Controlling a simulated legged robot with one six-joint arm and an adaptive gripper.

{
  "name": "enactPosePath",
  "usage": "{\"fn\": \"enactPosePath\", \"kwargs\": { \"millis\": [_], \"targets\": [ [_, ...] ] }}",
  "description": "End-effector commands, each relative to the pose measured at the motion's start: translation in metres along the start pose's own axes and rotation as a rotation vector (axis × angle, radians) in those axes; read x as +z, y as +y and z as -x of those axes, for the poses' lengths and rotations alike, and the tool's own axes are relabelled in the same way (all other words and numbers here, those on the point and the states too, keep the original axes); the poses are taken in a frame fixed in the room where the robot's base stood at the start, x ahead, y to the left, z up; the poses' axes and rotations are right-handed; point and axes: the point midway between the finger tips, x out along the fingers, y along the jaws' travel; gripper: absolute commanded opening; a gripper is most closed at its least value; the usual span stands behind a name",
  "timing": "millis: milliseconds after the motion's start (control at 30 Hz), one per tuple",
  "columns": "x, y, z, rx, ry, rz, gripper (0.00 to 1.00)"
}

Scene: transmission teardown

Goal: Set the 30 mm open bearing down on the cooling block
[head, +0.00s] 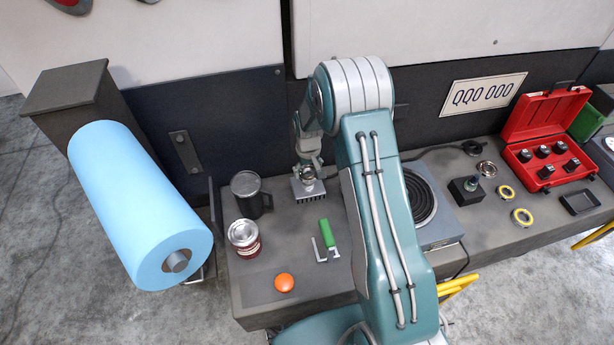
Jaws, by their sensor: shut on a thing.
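My gripper (309,173) is at the back of the bench, pointing down, in the head view. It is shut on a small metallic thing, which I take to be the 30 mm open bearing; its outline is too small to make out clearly. The cooling block (310,195), a grey finned block, sits directly beneath my gripper. I cannot tell whether the bearing touches the block or hangs just above it.
A dark mug (250,195), a tin can (244,237), a green-handled tool (328,239) and an orange button (284,282) lie left and front of the block. Right of my arm are a hot plate (440,222), yellow rings (521,217) and a red case (538,118).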

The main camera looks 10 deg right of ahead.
Motion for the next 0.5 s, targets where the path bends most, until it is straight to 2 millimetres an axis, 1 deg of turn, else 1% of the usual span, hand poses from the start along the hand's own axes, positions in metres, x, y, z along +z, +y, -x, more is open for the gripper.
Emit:
{"fn": "enactPosePath", "kwargs": {
  "millis": [67,200,233,300,500],
  "targets": [
    [-0.004,-0.003,-0.007,0.0,-0.001,0.001,0.28],
    [-0.003,-0.002,-0.029,0.0,-0.003,0.0,0.28],
    [-0.003,-0.002,-0.032,0.0,-0.002,0.001,0.28],
    [-0.003,-0.002,-0.035,0.0,-0.001,0.0,0.28],
    [-0.003,-0.002,-0.035,0.0,0.0,0.001,0.28]
  ]
}}
